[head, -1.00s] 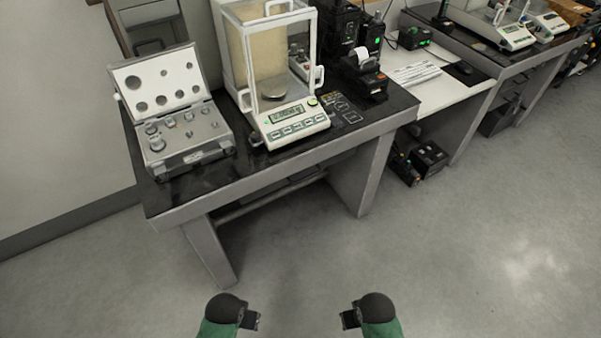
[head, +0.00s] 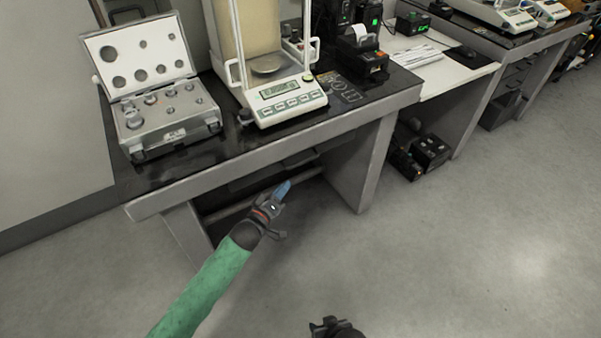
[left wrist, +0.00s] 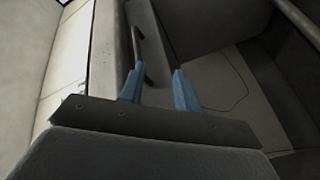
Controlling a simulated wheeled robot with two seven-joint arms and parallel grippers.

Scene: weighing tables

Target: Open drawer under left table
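The left table (head: 170,199) has a black top and a grey frame. The drawer is mostly in shadow under its front edge, and I cannot tell in the head view how far it stands out. In the left wrist view, a pale grey panel that looks like the drawer front (left wrist: 117,45) carries a dark bar handle (left wrist: 139,42). My left gripper (head: 284,189) is under the table's front edge. Its blue fingers (left wrist: 158,85) are apart, with the handle's near end close to the left finger; contact is unclear. My right gripper (head: 328,325) is low at the bottom edge, its fingers unclear.
A case of weights (head: 170,134) and a balance (head: 287,103) stand on the left table. A printer (head: 361,62) stands to their right. Black boxes (head: 430,150) lie on the floor under the white desk (head: 450,76). The floor in front is clear.

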